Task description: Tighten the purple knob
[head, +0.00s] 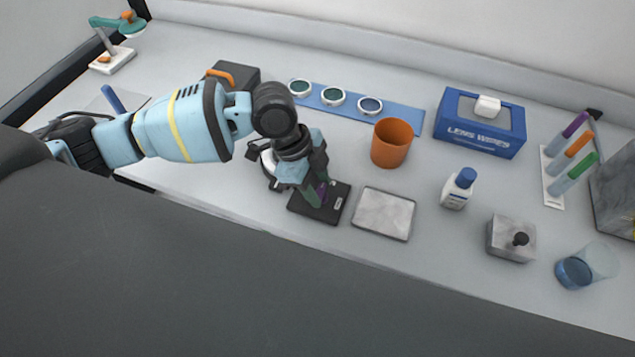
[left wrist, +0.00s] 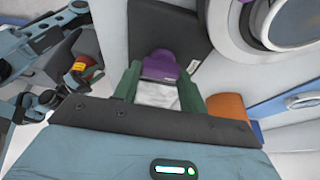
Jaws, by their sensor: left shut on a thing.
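The purple knob (head: 323,188) stands on a dark base plate (head: 331,212) near the front of the table, mostly hidden behind my left gripper in the head view. The knob shows clearly in the left wrist view (left wrist: 158,66), between the two green fingers. My left gripper (left wrist: 158,84) is shut on the knob from above; it also shows in the head view (head: 316,190). A round white-rimmed part of the instrument (left wrist: 285,18) sits close beside the gripper.
A grey square plate (head: 384,213) lies just right of the base. An orange cup (head: 391,143) stands behind it, near a blue strip (head: 405,117) with several round optics. A white bottle (head: 458,189), a lens wipes box (head: 480,124) and a grey block (head: 511,239) stand farther right.

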